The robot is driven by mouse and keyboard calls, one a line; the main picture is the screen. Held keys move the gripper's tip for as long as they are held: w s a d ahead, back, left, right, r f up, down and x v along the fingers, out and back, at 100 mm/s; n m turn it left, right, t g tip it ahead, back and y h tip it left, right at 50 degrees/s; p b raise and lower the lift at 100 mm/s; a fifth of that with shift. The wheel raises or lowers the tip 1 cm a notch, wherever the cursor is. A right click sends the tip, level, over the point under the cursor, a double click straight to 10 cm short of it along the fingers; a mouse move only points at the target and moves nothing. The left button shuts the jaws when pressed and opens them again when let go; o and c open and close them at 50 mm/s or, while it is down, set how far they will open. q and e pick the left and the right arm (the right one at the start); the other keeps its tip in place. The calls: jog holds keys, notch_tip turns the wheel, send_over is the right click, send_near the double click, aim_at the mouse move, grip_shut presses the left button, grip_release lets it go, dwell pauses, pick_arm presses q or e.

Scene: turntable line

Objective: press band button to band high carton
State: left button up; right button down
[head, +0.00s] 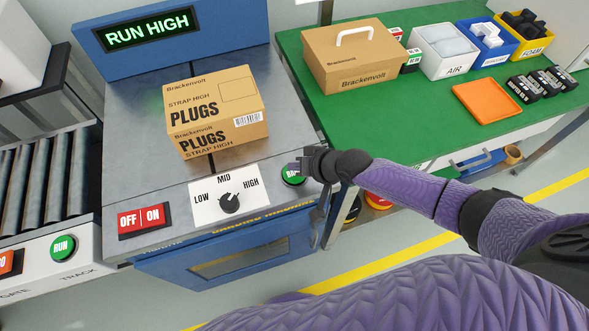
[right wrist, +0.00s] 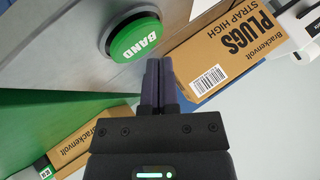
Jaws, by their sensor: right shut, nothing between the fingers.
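The green BAND button (head: 292,175) sits at the right front of the grey machine top, partly hidden by my right gripper (head: 302,168). In the right wrist view the button (right wrist: 134,38) shows whole, just beyond the fingertips. My right gripper (right wrist: 157,62) is shut and empty, its tips close to the button; I cannot tell whether they touch. The PLUGS carton (head: 213,110), marked STRAP HIGH, lies on the machine top. The dial (head: 230,203) appears turned toward HIGH. The display (head: 148,30) reads RUN HIGH. My left gripper is not in view.
A roller track (head: 45,185) with a green RUN button (head: 62,247) stands at left. A green table (head: 420,120) at right holds a Brackenvolt box (head: 352,62), bins and an orange tray (head: 487,101).

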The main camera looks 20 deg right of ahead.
notch_tip(320, 180, up, 5)
jog(key=p, duration=0.4)
dwell(1.3)
